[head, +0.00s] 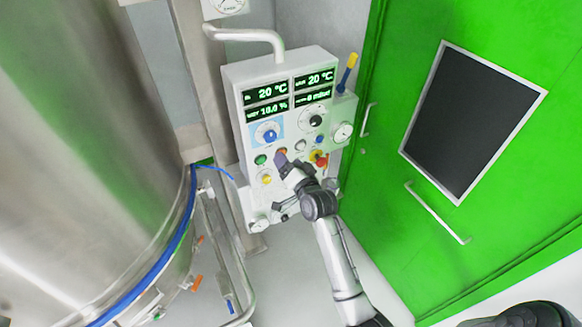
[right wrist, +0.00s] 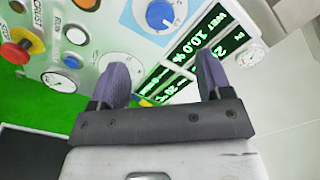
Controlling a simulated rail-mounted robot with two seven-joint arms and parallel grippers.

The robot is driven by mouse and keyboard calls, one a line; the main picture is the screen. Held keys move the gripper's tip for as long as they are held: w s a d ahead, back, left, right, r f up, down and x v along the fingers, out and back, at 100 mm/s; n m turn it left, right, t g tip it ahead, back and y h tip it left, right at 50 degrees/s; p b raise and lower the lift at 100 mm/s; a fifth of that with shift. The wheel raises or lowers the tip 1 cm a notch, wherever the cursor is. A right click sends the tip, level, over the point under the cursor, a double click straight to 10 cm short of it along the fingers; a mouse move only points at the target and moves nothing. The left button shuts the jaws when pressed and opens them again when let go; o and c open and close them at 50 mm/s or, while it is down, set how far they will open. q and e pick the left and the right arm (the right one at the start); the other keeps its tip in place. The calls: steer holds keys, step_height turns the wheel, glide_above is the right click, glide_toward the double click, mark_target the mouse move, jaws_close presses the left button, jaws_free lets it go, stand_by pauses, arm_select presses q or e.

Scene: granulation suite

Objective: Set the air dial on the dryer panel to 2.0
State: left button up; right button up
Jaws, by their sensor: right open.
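The dryer panel (head: 238,92) is a pale upright box with green-lit displays. A blue dial (head: 267,133) on a light-blue square sits at its left, below the displays; it also shows at the top of the right wrist view (right wrist: 160,14). A dial with a black knob (head: 316,122) sits to its right. I cannot read which dial is marked air, nor their settings. My right gripper (head: 284,160) is in front of the panel, just below the blue dial. In the right wrist view its purple fingers stand apart with nothing between them (right wrist: 163,68). My left gripper is not in view.
A green button (head: 260,160), a yellow button (head: 265,179) and a red emergency knob (head: 319,158) surround the gripper. A blue-and-yellow handled item (head: 347,73) stands at the panel's right. A large steel vessel (head: 80,150) is left, a green door (head: 400,120) right.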

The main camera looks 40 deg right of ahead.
steer(key=shift+s+a, duration=0.15)
steer(key=shift+s, duration=0.4)
stand_by(0.4)
